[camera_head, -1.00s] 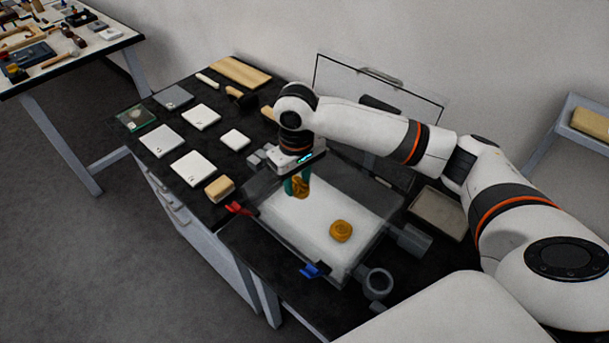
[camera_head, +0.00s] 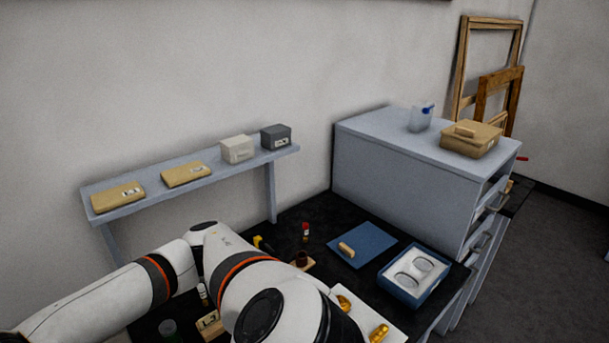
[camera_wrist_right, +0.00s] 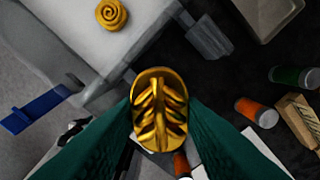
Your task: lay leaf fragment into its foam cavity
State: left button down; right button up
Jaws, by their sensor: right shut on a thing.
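The gold oval leaf fragment (camera_wrist_right: 160,108), with raised leaf veins, is between the green fingers of my right gripper (camera_wrist_right: 158,112) in the right wrist view. The gripper is shut on it and holds it above the bench, past the white tray's edge. In the head view, a blue box (camera_head: 402,293) holds white foam (camera_head: 428,262) with two oval cavities, which look empty. My right arm fills the lower foreground there and its gripper is hidden. My left gripper is not in view.
A blue lid (camera_head: 372,239) lies left of the box; a grey cabinet (camera_head: 395,170) stands behind. Gold pieces (camera_head: 379,332) lie near my arm. The wrist view shows a gold rosette (camera_wrist_right: 112,14) on a white surface (camera_wrist_right: 60,35), and bottles (camera_wrist_right: 256,112) at the right.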

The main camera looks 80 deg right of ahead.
aim_at(406, 282)
jog(key=z, duration=0.5)
jog(key=j+z, duration=0.1)
jog(key=z, duration=0.9)
jog(key=k+z, duration=0.1)
jog(key=z, duration=0.9)
jog(key=k+z, duration=0.1)
jog(key=z, duration=0.85)
jog(key=i+l, duration=0.1)
jog(key=l, duration=0.15)
jog(key=i+l+u, duration=0.25)
jog(key=l+u, duration=0.3)
jog(key=i+l+u, duration=0.1)
jog(key=l+u, duration=0.15)
jog(key=l, duration=0.2)
jog(key=u, duration=1.05)
